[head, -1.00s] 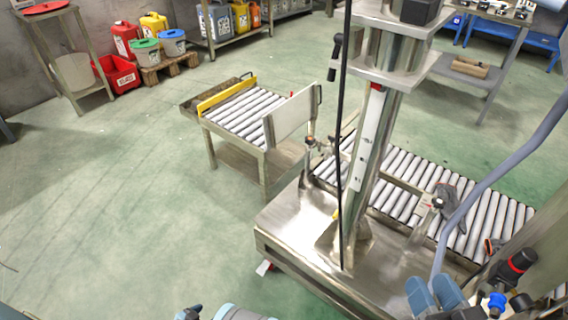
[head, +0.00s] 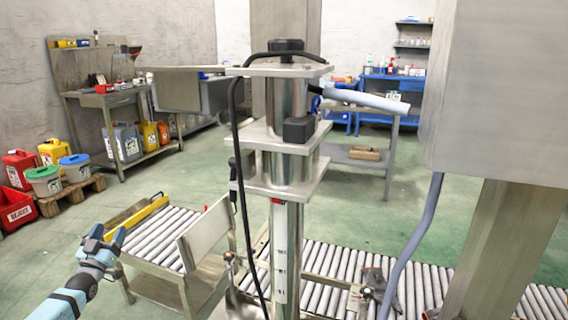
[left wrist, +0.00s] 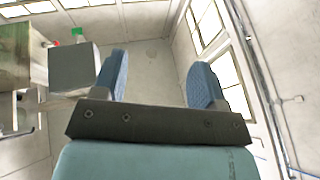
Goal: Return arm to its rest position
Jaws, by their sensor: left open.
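My left gripper (head: 102,243) is raised at the lower left of the head view, with its blue arm coming in from the bottom left edge. In the left wrist view the gripper (left wrist: 157,88) shows two blue fingers wide apart with nothing between them. It points up toward the walls and windows. In the head view it appears in front of the floor, left of the small roller table (head: 165,238). My right gripper is not in view.
A steel column machine (head: 288,170) stands in the middle, with a roller conveyor (head: 330,275) behind its base. A large grey cabinet (head: 497,95) and hose (head: 410,245) are at the right. Coloured canisters (head: 52,152) and bins stand at the left. Green floor is open between.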

